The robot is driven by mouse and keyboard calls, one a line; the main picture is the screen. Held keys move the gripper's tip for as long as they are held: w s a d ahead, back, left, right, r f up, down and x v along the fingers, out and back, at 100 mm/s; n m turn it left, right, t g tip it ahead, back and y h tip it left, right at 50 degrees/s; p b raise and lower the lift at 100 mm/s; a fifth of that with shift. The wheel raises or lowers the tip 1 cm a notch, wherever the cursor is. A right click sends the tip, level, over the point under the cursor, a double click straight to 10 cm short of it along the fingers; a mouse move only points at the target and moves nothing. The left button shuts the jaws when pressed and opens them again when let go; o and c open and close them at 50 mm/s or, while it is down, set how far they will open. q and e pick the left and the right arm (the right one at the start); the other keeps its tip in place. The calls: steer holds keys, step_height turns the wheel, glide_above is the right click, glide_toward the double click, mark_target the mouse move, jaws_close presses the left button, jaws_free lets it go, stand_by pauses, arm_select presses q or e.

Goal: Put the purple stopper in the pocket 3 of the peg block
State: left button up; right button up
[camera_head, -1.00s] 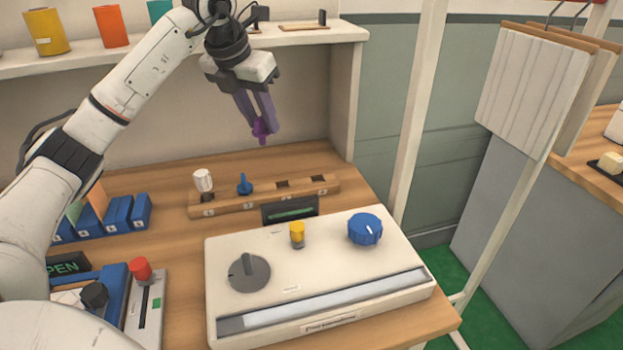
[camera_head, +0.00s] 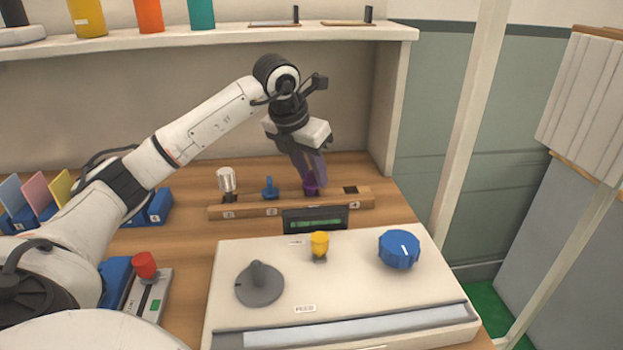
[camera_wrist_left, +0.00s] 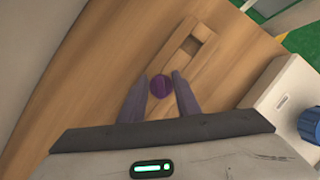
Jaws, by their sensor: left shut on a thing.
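The purple stopper (camera_head: 312,187) is between the fingers of my left gripper (camera_head: 314,182), which is shut on it. It also shows in the left wrist view (camera_wrist_left: 161,87) between the two fingertips. The stopper is at the third position of the wooden peg block (camera_head: 240,210). Stopper and fingers hide pocket 3, so I cannot tell how far the stopper is in it. Pocket 4 (camera_head: 350,189) is empty, and also shows in the wrist view (camera_wrist_left: 190,46). My right gripper is not in view.
A small dark display (camera_head: 315,220) and a white panel with a blue knob (camera_head: 399,249) are in front. A shelf (camera_head: 220,36) runs above the table.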

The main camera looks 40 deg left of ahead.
arm_select(q)
steer(key=shift+f, duration=0.7)
steer(key=shift+f, duration=0.15)
steer(key=o, duration=1.1)
steer(key=shift+c, duration=0.2)
steer(key=shift+r, duration=0.25)
steer(key=p+v, duration=0.1)
steer(key=v, duration=1.1)
steer(key=shift+w, duration=0.1)
